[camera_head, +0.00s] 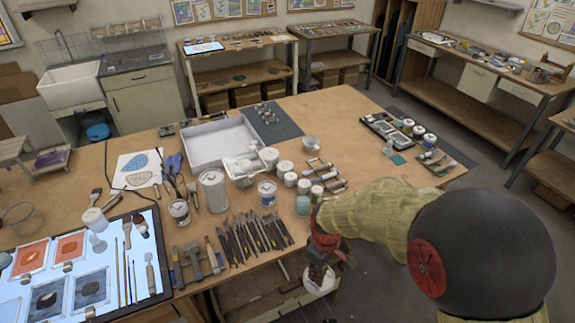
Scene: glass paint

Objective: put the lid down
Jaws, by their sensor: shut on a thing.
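My gripper (319,270) reaches down from the right, just off the table's front edge. It is shut on a white round thing, which looks like the lid (318,284). The lid is apart from the tabletop, in front of the table and its lower shelf. My fingers and their contact with the lid are small and partly hidden. The worktable (345,112) stands to the left of and behind my gripper.
Near my gripper, jars (303,205) stand on the table, with a row of tools (253,238) to their left. A glowing light panel (150,268) lies at the left. Bare tabletop shows at the back right, beside small jars (418,131).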

